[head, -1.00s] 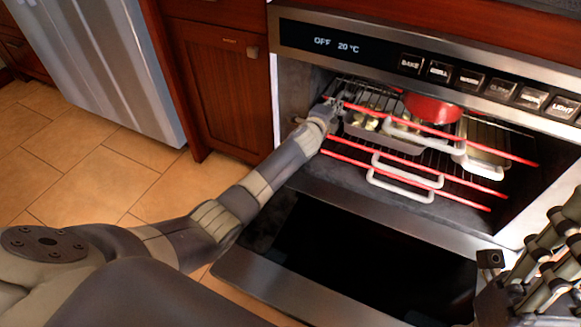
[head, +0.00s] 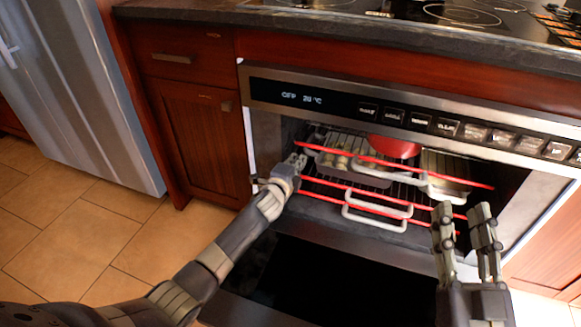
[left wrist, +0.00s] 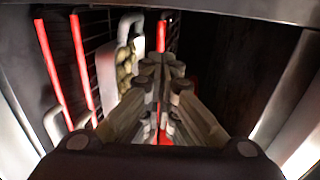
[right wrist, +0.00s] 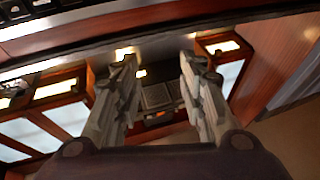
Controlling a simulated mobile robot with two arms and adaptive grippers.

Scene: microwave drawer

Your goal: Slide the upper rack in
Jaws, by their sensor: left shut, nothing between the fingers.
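The upper rack (head: 340,153) sits in the open oven, its red front bar crossing the cavity. It bears a grey tray of pale food (head: 345,168), a red pot (head: 395,147) and a light dish (head: 445,165). My left gripper (head: 297,161) is shut and empty at the rack's left end, just below the upper bar. In the left wrist view, a red bar (left wrist: 162,35) shows just beyond the shut fingertips; contact is unclear. My right gripper (head: 464,211) is open and empty in front of the oven, on the right side.
Lower red bars (head: 370,197) and white handles (head: 375,222) stand below the upper rack. The oven door (head: 335,270) is folded down in front. A wooden cabinet (head: 200,140) flanks the oven on the left. The floor to the left is clear.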

